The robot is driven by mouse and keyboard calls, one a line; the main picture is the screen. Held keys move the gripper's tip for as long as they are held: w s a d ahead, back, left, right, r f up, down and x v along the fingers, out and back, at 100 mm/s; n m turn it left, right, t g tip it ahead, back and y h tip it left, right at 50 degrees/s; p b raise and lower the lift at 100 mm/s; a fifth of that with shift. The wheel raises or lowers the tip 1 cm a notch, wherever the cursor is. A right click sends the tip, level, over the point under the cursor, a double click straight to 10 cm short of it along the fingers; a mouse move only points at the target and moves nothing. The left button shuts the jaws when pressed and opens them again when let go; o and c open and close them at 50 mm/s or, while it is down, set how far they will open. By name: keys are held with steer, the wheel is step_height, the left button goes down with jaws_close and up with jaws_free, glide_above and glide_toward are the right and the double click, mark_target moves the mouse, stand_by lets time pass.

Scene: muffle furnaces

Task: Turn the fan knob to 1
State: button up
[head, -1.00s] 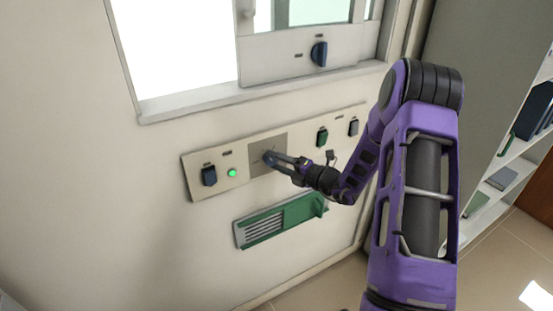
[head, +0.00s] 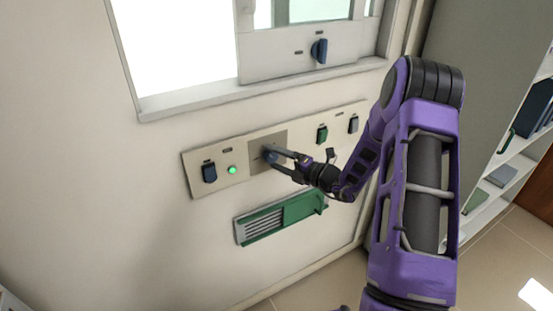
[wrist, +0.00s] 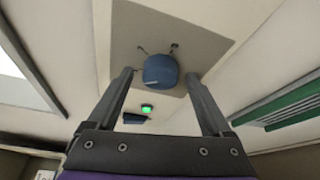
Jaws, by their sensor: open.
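The fan knob is most likely the blue round knob (wrist: 160,71) on a grey square plate (wrist: 205,48), seen in the wrist view. In the head view the grey plate (head: 259,163) sits mid-panel, and the knob (head: 270,154) is partly hidden by my fingers. My gripper (head: 276,160) is open in front of the plate. In the wrist view its two fingers (wrist: 160,82) stand apart on the left and right of the knob, with gaps showing. Small dark marks lie on the plate beyond the knob. Its labels are too small to read.
The panel (head: 240,184) also carries a dark blue switch (head: 209,173), a lit green lamp (head: 232,170), a green switch (head: 322,135) and a grey switch (head: 353,124). A green vent (head: 290,212) is below. Another blue knob (head: 319,51) is above, under the window.

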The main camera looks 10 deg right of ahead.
steer(key=v, duration=1.7)
steer(key=shift+s+p, duration=0.2)
steer(key=shift+p, duration=0.25)
steer(key=shift+d+r, duration=0.1)
